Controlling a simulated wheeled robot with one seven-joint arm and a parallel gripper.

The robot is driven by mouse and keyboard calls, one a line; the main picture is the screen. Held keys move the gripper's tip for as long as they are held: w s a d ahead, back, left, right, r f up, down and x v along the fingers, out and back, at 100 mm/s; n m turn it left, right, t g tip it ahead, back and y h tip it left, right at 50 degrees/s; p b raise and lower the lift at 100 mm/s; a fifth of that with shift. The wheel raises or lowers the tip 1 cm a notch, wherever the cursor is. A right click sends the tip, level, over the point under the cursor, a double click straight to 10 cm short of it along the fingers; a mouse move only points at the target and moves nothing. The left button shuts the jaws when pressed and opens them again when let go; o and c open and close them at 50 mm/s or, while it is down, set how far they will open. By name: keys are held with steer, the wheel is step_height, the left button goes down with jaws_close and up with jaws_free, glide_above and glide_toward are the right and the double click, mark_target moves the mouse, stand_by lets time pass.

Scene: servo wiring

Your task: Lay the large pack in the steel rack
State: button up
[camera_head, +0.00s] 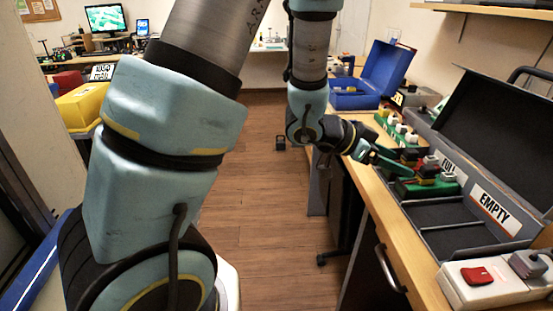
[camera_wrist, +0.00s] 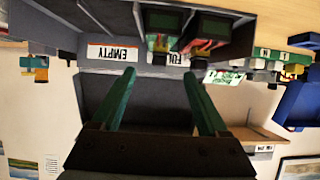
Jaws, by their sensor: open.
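A grey open case (camera_head: 450,240) with compartments labelled FULL and EMPTY stands on the bench; I take it for the steel rack. In the head view, dark packs with green, red and yellow parts (camera_head: 427,182) sit by the FULL label. The wrist view, upside down, shows two of them, one at left (camera_wrist: 163,22) and one at right (camera_wrist: 211,30); I cannot tell which is the large pack. The compartment by the EMPTY label looks bare. My gripper (camera_head: 390,163) is over the case's far left side. In the wrist view my gripper (camera_wrist: 159,75) is open, with nothing between its green fingers.
A white power strip (camera_head: 490,287) with a red switch lies at the near right. A green strip with several blocks (camera_head: 397,128) and a blue open toolbox (camera_head: 355,95) stand farther back. The case's dark raised lid (camera_head: 490,135) bounds the right side.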

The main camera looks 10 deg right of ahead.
steer(key=w+a+n+t+y, duration=0.4)
steer(key=w+a, duration=0.3)
steer(key=a, duration=0.3)
steer(key=w+a+n+t+y, duration=0.3)
steer(key=w+a+n, duration=0.2)
steer(key=w+a, duration=0.4)
steer(key=s+a+f+n+g+y, duration=0.1)
steer(key=s+a+n+y, duration=0.1)
steer(key=a, duration=0.4)
steer(key=s+a+n+y, duration=0.2)
steer(key=a+y, duration=0.1)
steer(key=a, duration=0.4)
steer(key=s+a+n+g, duration=0.4)
steer(key=s+a, duration=0.2)
steer(key=s, duration=0.2)
steer(key=shift+s+a+y, duration=0.15)
steer(key=shift+y, duration=0.15)
steer(key=shift+f, duration=0.1)
